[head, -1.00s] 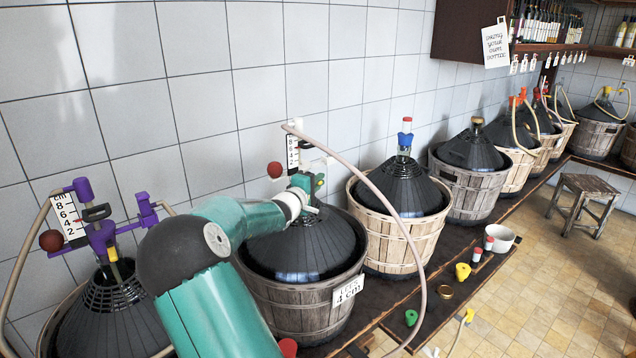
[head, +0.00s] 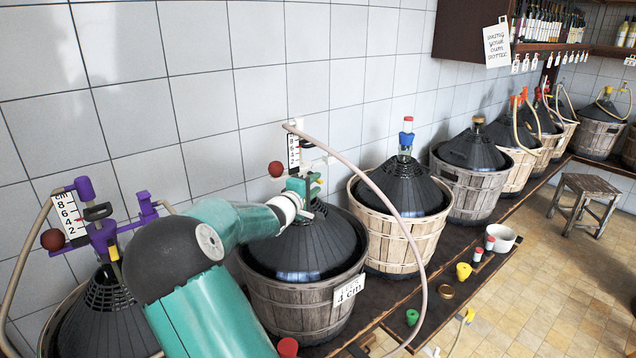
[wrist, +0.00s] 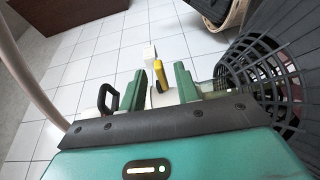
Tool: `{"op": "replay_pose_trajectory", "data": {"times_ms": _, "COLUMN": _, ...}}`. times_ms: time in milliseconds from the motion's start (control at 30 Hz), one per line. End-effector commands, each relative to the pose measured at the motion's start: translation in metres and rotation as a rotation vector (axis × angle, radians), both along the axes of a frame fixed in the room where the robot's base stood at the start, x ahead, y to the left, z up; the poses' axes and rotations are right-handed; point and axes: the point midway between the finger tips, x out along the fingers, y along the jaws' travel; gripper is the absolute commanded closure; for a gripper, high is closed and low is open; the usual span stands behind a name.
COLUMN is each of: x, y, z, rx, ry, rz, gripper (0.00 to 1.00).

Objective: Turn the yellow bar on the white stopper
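The yellow bar (wrist: 159,76) stands upright between the two green fingers of my gripper (wrist: 160,85) in the wrist view. Gaps show on both sides of the bar, so my gripper is open around it and not clamped. A white part, seemingly the stopper (wrist: 161,98), shows at the bar's foot, partly hidden by my gripper body. In the head view, my gripper (head: 303,188) is at the neck of the second demijohn (head: 305,245), in a wooden basket. The bar and stopper cannot be made out clearly there.
A scale card (head: 293,153), a red ball (head: 276,169) and a pale hose (head: 395,215) are close to my gripper. A black loop handle (wrist: 108,98) is at left in the wrist view. A purple fitting (head: 103,237) tops the left demijohn. Other baskets line the wall.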

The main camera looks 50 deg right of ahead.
Motion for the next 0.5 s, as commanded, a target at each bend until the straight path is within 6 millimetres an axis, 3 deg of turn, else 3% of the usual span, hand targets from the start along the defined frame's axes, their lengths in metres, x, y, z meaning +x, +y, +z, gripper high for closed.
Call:
{"op": "replay_pose_trajectory", "data": {"times_ms": 300, "x": -0.009, "y": 0.072, "z": 0.0, "rx": 0.002, "ry": -0.003, "rz": 0.004, "gripper": 0.68}}
{"op": "replay_pose_trajectory", "data": {"times_ms": 500, "x": -0.015, "y": 0.101, "z": 0.0, "rx": 0.0, "ry": -0.002, "rz": 0.002, "gripper": 0.68}}
